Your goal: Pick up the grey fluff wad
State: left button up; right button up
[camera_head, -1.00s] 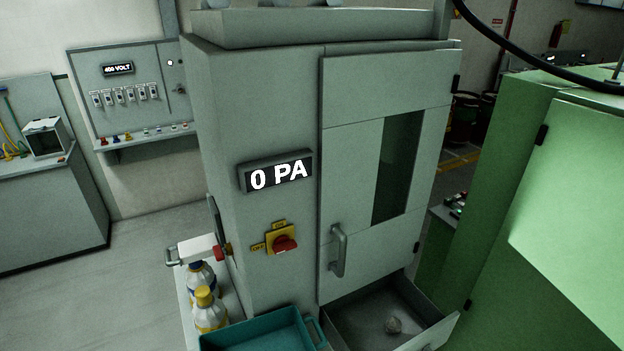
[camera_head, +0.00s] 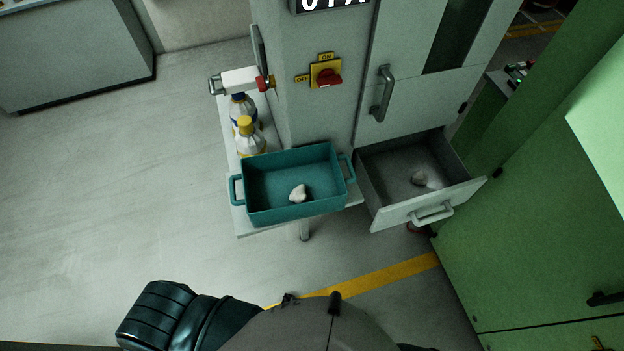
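A small greyish fluff wad (camera_head: 419,178) lies in the open drawer (camera_head: 403,213) at the foot of the grey cabinet, toward the drawer's right side. A paler, whitish wad (camera_head: 298,193) lies in the teal tray (camera_head: 262,215) left of the drawer. Neither gripper is in view. Only parts of my own body show at the bottom edge.
The tray stands on a white side shelf (camera_head: 243,222) with two bottles (camera_head: 250,138) behind it. The cabinet (camera_head: 325,125) has a red switch (camera_head: 328,77) and a door handle (camera_head: 382,93). A green cabinet (camera_head: 520,240) stands close on the right. Floor at left is clear.

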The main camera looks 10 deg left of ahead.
aim_at(419, 177)
jog(key=z, duration=0.55)
jog(key=k+j+z, duration=0.1)
jog(key=z, duration=0.4)
jog(key=k+j+z, duration=0.1)
jog(key=z, duration=0.35)
jog(key=k+j+z, duration=0.1)
jog(key=z, duration=0.4)
jog(key=k+z, duration=0.1)
jog(key=z, duration=0.4)
jog(key=k, duration=0.2)
